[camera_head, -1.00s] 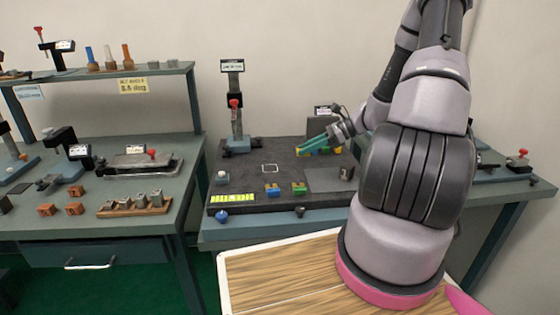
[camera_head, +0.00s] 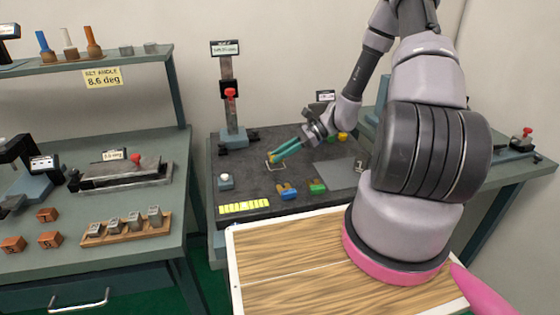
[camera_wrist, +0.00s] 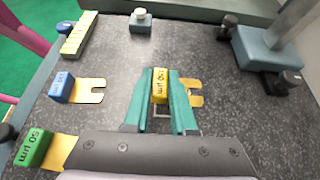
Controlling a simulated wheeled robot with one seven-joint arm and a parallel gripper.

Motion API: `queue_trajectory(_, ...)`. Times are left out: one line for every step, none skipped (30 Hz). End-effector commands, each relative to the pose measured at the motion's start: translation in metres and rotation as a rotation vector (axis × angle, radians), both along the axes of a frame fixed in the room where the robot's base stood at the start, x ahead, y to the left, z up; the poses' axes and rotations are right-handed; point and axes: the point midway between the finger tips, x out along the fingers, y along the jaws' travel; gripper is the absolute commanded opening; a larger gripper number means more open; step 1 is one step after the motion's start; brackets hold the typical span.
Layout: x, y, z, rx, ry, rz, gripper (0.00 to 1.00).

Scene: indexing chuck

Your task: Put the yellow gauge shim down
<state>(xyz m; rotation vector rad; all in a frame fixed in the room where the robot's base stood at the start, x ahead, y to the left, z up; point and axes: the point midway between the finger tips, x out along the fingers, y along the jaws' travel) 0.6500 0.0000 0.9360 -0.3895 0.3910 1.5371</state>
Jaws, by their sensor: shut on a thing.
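My gripper (camera_wrist: 167,73), with teal fingers, is shut on the yellow gauge shim (camera_wrist: 160,86), a yellow block marked 150 µm with a notched gold tab that reaches out to the right of the fingers. In the head view my gripper (camera_head: 281,158) is low over the white outlined square (camera_head: 268,166) on the dark plate. In the wrist view, part of that outline shows between and beside the fingers, below the shim. Whether the shim touches the plate I cannot tell.
The blue shim (camera_wrist: 62,86) and green shim (camera_wrist: 32,147) lie left of my gripper in the wrist view. A button block (camera_wrist: 140,21), yellow strip (camera_wrist: 78,34) and gauge stand (camera_head: 229,105) are nearby. Small coloured pieces (camera_head: 342,137) sit behind my wrist.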

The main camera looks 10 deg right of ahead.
Motion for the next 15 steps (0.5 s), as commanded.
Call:
queue_trajectory(0.000,0.000,-0.009,0.002,0.003,-0.001,0.00)
queue_trajectory(0.000,0.000,-0.014,0.002,0.004,-0.001,0.00)
queue_trajectory(0.000,0.000,-0.018,0.001,0.003,-0.001,0.00)
queue_trajectory(-0.001,0.000,-0.021,0.002,0.003,-0.001,0.00)
queue_trajectory(0.000,0.000,-0.023,0.001,0.003,-0.001,0.00)
queue_trajectory(0.000,0.000,-0.025,0.001,0.001,0.000,0.00)
queue_trajectory(0.000,0.000,-0.025,0.000,0.001,0.000,0.00)
queue_trajectory(0.000,0.000,-0.025,0.000,0.000,0.000,0.00)
queue_trajectory(0.000,0.000,-0.025,0.000,0.000,0.000,0.00)
queue_trajectory(0.000,0.000,-0.025,0.000,0.000,0.000,0.00)
queue_trajectory(0.000,0.000,-0.025,0.000,0.000,0.000,0.00)
queue_trajectory(0.000,0.000,-0.025,0.000,0.000,0.000,0.00)
queue_trajectory(0.000,0.000,-0.025,0.000,0.000,0.000,0.00)
queue_trajectory(0.000,0.000,-0.025,0.000,0.001,0.000,0.00)
queue_trajectory(0.000,0.000,-0.026,0.000,0.001,0.000,0.00)
